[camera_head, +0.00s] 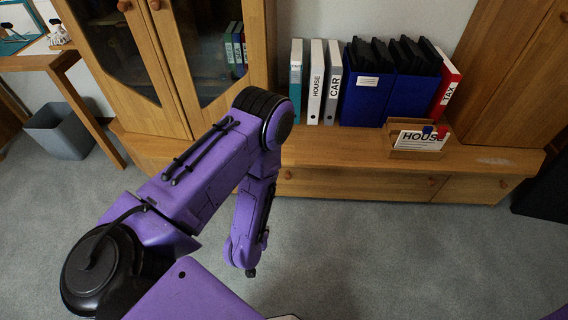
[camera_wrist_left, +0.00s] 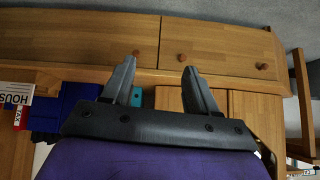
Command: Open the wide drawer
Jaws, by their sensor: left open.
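The low wooden bench has a wide drawer front (camera_head: 360,186) in its middle, with one round knob (camera_head: 288,174) near its left end and another knob (camera_head: 432,182) near its right end. Its left end is close to my left forearm in the head view. In the left wrist view, which is turned over, this front (camera_wrist_left: 70,38) is at the left with one knob (camera_wrist_left: 136,52). My left gripper (camera_wrist_left: 160,68) is open and empty, its fingers pointing at the bench around the seam between two fronts. I cannot make out its fingertips in the head view. My right gripper is not in view.
Another front (camera_wrist_left: 220,45) with two knobs adjoins in the wrist view. Binders (camera_head: 315,85), blue file boxes (camera_head: 375,100) and a letter holder (camera_head: 418,140) stand on the bench top. A glass-door cabinet (camera_head: 180,60) is behind my arm. The grey carpet (camera_head: 400,255) in front is clear.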

